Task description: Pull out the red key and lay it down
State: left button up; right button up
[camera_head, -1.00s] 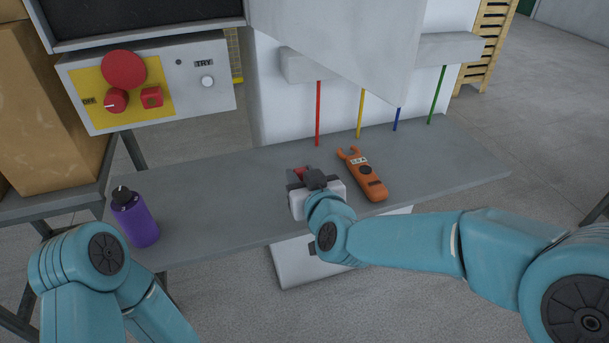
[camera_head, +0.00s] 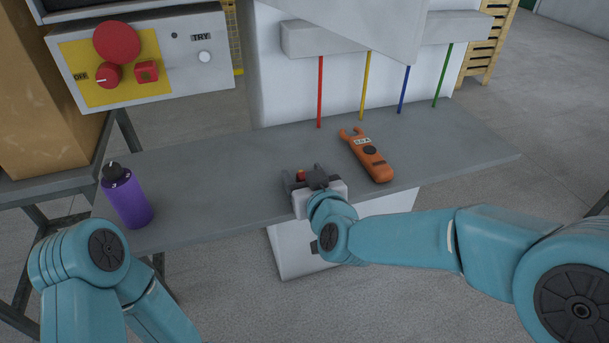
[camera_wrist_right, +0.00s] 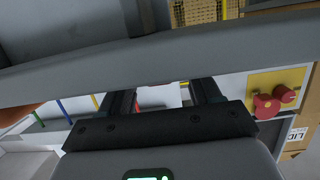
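A small red piece, which looks like the red key (camera_head: 300,175), shows between the fingers of my right gripper (camera_head: 303,174), low over the front part of the grey shelf. The gripper's fingers stand apart; I cannot tell whether the red piece rests on the shelf. In the right wrist view the two dark fingers (camera_wrist_right: 163,97) are spread, with a grey bar across the view. The control panel (camera_head: 200,85) at upper left bears a red knob (camera_head: 108,75) by "OFF", a red square part (camera_head: 147,71) and a big red button (camera_head: 117,42). My left gripper is out of view.
A purple bottle (camera_head: 127,198) stands on the shelf (camera_head: 210,180) at left. An orange clamp meter (camera_head: 370,160) lies just right of my right gripper. Red, yellow, blue and green rods hang behind. The shelf between bottle and gripper is clear.

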jog(key=v, duration=1.6)
jog(key=shift+s, duration=0.15)
jog(key=shift+d, duration=0.15)
